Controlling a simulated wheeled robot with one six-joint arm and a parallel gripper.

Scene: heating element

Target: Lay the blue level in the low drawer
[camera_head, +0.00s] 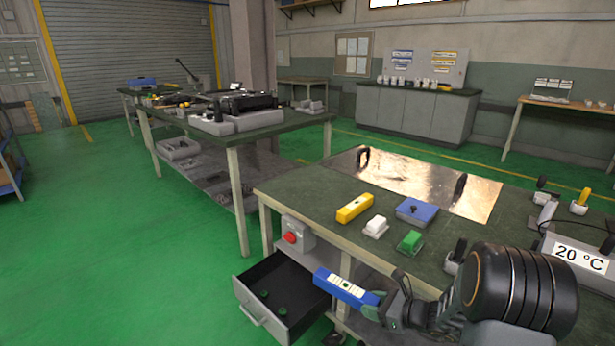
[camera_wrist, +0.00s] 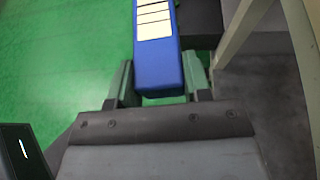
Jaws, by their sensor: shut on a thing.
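The blue level (camera_head: 343,287) has a white label on its face. My gripper (camera_head: 375,303) is shut on one end of it, and the level's free end points left, over the right side of the open drawer in the head view. In the wrist view the level (camera_wrist: 158,62) runs up and away between the two green fingers of my gripper (camera_wrist: 160,85). The low drawer (camera_head: 262,317) is pulled out below the bench top. Its dark inside shows a few small dark green round things (camera_head: 272,298). The level appears held above the drawer; the exact height is unclear.
The bench top (camera_head: 310,190) carries a yellow level (camera_head: 354,208), a white block (camera_head: 375,227), a green block (camera_head: 410,241), a blue box (camera_head: 417,211) and a shiny metal plate (camera_head: 420,182). Green floor lies open at left.

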